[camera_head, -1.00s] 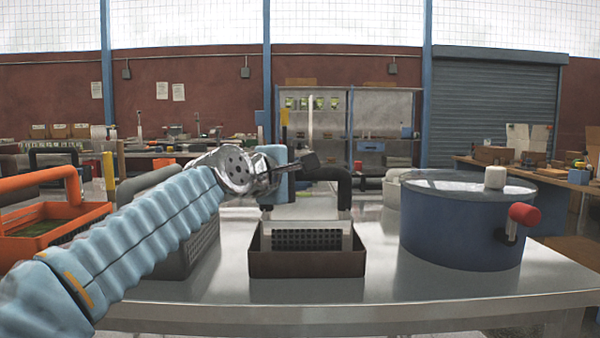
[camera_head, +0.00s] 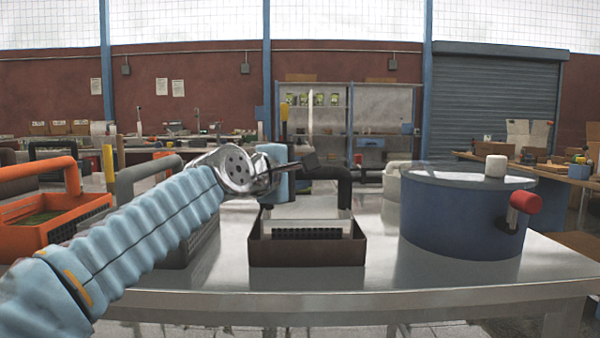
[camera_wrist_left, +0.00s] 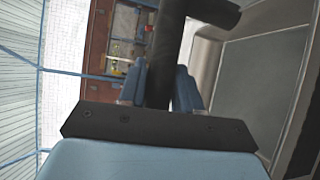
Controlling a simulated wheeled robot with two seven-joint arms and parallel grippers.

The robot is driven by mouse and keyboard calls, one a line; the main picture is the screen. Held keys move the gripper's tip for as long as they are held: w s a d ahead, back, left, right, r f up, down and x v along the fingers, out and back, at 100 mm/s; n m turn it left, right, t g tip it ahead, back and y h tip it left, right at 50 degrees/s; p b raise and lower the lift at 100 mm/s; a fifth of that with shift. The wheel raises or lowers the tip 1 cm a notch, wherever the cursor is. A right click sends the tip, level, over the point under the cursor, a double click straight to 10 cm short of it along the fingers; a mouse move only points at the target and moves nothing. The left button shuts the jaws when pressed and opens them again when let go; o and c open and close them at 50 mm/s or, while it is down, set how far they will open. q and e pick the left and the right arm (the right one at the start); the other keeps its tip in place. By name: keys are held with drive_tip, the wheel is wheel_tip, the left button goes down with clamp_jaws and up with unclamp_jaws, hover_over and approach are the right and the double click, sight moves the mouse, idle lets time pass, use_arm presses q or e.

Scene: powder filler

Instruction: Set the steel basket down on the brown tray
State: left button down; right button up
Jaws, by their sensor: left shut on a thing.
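The brown tray (camera_head: 307,252) stands on the metal table near the middle of the head view. The steel basket (camera_head: 306,226) is upright inside the tray's outline, its lower part hidden by the tray's front wall. I cannot tell whether its bottom touches the tray floor. Its black arched handle (camera_head: 344,185) rises above it. My left gripper (camera_head: 298,170) reaches in from the left and is shut on this handle. In the left wrist view, the dark handle (camera_wrist_left: 160,65) passes between the two blue fingers. My right gripper is not in view.
An orange basket (camera_head: 40,235) with an orange handle stands at the left. A grey basket (camera_head: 205,240) is partly hidden behind my left arm. A large blue drum (camera_head: 460,222) with a red knob (camera_head: 526,202) stands right of the tray. The table front (camera_head: 300,295) is clear.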

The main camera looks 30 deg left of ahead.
use_arm(q)
drive_tip(key=shift+f, duration=0.25)
idle(0.4)
drive_tip(key=c, duration=0.7)
unclamp_jaws()
drive_tip(key=s+r+b, duration=0.1)
drive_tip(key=s+b, duration=0.1)
drive_tip(key=s, duration=1.1)
drive_tip(key=shift+s+r, duration=0.35)
drive_tip(key=shift+s, duration=0.05)
